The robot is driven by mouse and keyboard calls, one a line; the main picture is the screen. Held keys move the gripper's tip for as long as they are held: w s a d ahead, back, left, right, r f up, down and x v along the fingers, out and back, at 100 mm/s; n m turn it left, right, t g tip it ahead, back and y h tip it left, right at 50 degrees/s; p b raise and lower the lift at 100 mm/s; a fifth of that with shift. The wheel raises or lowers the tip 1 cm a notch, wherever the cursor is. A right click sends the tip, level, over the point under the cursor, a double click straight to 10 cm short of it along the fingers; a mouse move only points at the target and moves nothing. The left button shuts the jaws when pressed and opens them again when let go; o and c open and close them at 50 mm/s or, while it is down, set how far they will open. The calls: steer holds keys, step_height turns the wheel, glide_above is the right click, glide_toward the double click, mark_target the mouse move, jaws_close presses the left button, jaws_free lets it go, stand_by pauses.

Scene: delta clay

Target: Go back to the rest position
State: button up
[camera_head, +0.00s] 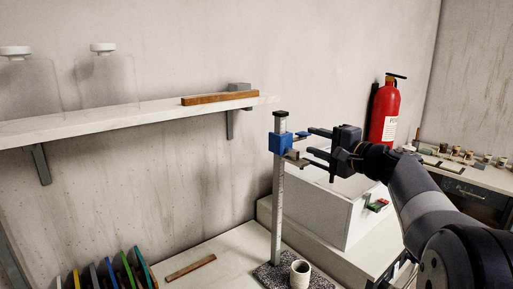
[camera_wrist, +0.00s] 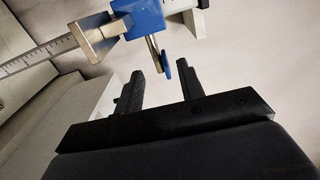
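My gripper (camera_head: 311,141) is at the right of the head view, its two dark fingers pointing left and spread apart. In the wrist view my gripper (camera_wrist: 160,70) also shows a gap between its fingers, with nothing held. A height gauge with a upright ruled column (camera_head: 277,205) stands just left of the fingertips. Its blue slider (camera_head: 279,143) is near the top of the column and also shows in the wrist view (camera_wrist: 146,14). A metal stem with a small blue disc (camera_wrist: 165,58) sits close to the fingertips; I cannot tell whether they touch.
A white box (camera_head: 315,206) stands on the bench behind and below my gripper. A wall shelf (camera_head: 130,116) is at left, and a fire extinguisher (camera_head: 384,112) is behind my arm.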

mark_target(303, 137)
steer(key=p+x, duration=0.1)
steer(key=x, duration=0.5)
steer(key=shift+r, duration=0.1)
steer(key=shift+w+a+f, duration=0.1)
steer(key=shift+f, duration=0.55)
